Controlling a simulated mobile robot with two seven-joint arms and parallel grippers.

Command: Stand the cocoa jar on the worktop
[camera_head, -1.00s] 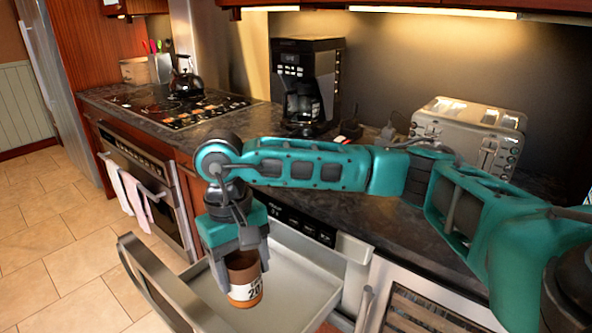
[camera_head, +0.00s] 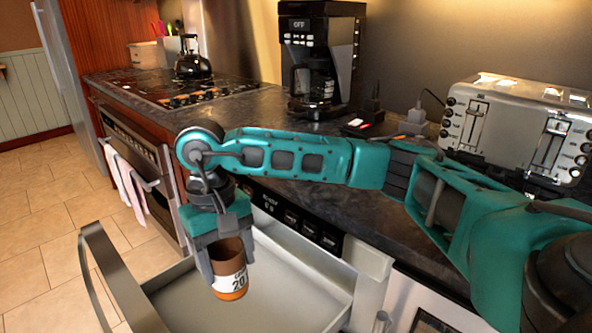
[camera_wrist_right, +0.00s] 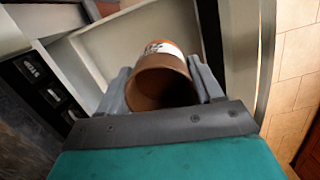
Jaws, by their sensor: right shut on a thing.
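The cocoa jar (camera_head: 228,270) is brown with a white label and an orange-brown base. My right gripper (camera_head: 229,268) points down and is shut on the jar, with one finger on each side. The jar hangs upright over the open microwave drawer (camera_head: 290,262). The right wrist view shows the jar (camera_wrist_right: 163,80) between the fingers, its round brown top end towards the camera. The dark stone worktop (camera_head: 370,208) runs behind the drawer, partly hidden by my right arm. My left gripper is not in view.
A coffee maker (camera_head: 320,60) and a silver toaster (camera_head: 515,130) stand on the worktop. Small dark items and a cord lie between them. A kettle (camera_head: 192,66) sits on the hob at the left. The drawer front with its handle (camera_head: 115,275) stands out into the room.

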